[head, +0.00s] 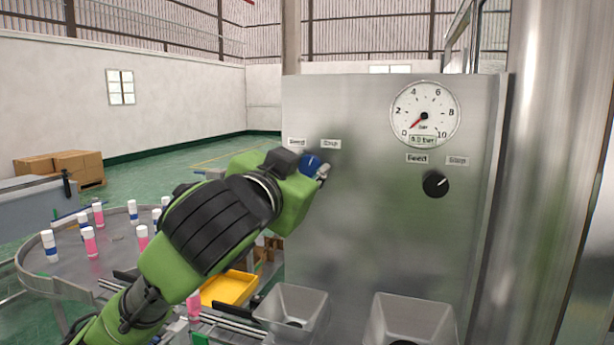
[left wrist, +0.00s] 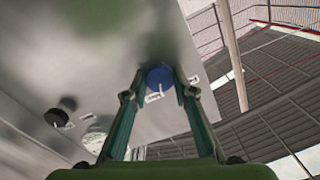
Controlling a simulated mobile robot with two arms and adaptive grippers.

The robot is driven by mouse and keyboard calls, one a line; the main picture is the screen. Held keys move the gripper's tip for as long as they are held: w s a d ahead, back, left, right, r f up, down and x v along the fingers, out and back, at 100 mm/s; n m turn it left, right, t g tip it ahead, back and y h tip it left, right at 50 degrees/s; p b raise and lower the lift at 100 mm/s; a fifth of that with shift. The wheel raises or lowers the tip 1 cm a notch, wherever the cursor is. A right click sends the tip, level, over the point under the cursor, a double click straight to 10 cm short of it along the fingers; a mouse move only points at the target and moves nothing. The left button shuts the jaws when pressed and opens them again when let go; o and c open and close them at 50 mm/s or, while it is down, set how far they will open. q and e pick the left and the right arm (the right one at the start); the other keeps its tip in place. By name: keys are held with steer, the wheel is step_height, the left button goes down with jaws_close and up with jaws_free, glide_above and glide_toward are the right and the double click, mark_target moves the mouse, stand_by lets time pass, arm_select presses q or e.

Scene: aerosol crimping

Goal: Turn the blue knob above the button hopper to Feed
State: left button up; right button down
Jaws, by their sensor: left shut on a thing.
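The blue knob (head: 310,162) sits on the upper left of the steel panel (head: 370,230), below two small labels, Feed (head: 297,142) on the left and Stop (head: 331,144) on the right. My left gripper (head: 316,168) is at the knob, shut on it. In the left wrist view the blue knob (left wrist: 158,74) lies between the two fingertips (left wrist: 160,84). Its white pointer line is nearer the label that looks like Stop; the label text there is too small to read. The gripper hides part of the knob in the head view. My right gripper is not in view.
A black knob (head: 436,184) and a pressure gauge (head: 425,115) are on the panel's right. Two grey hoppers (head: 292,302) (head: 412,315) stand below. A yellow tray (head: 229,288) and a round table (head: 120,258) with several pink and white-blue cans are at left.

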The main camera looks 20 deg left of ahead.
arm_select(q)
steer(key=n+b, duration=0.1)
steer(key=n, duration=0.1)
steer(key=shift+f+n, duration=0.1)
steer(key=shift+n, duration=0.3)
steer(key=n+b, duration=0.1)
steer(key=n, duration=0.2)
steer(key=shift+n, duration=0.3)
steer(key=n, duration=0.3)
steer(key=shift+n, duration=0.3)
steer(key=shift+a+n, duration=0.1)
steer(key=shift+n, duration=1.6)
steer(key=shift+r, duration=0.2)
steer(key=o, duration=1.1)
